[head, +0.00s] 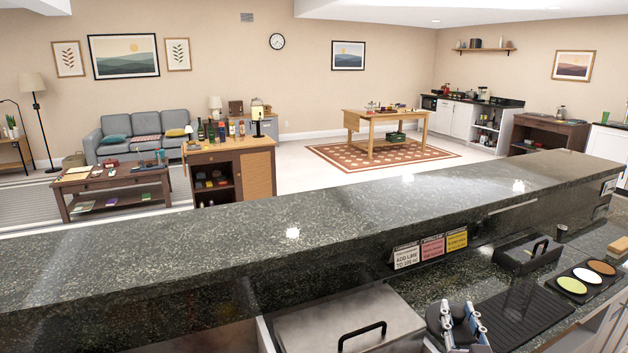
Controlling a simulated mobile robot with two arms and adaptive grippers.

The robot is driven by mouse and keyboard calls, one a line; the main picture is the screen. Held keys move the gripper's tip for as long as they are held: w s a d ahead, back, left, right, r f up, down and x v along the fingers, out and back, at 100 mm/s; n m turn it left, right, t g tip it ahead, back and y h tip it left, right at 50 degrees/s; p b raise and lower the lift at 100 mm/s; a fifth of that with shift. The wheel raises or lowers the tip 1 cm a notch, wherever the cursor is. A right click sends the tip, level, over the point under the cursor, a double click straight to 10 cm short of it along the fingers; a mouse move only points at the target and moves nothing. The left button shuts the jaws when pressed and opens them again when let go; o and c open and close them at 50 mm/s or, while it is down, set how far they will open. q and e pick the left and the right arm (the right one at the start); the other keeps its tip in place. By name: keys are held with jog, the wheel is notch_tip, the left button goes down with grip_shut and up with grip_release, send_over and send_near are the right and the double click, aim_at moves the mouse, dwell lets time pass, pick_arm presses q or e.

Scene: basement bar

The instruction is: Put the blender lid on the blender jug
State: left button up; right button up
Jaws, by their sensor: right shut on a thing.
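My right gripper (458,312) is at the bottom edge of the head view, low over the work counter behind the bar. Its grey-blue fingers are shut on a dark thing (436,318), which is mostly hidden and cut off by the frame edge. I cannot tell whether this is the blender lid. I cannot make out the blender jug for certain in this view. My left gripper is not in view.
A raised dark stone bar ledge (330,215) crosses the view beyond the gripper. To the gripper's right lie a black ribbed mat (520,312), a tray of coloured rounds (587,283) and a handled dark box (527,256). A metal lid with handle (345,318) is left.

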jog(key=s+a+n+y, duration=0.2)
jog(key=s+a+y, duration=0.1)
jog(key=s+a, duration=0.8)
jog(key=s, duration=0.4)
jog(key=shift+a+r, duration=0.15)
jog(key=shift+r, duration=0.05)
jog(key=shift+w, duration=0.1)
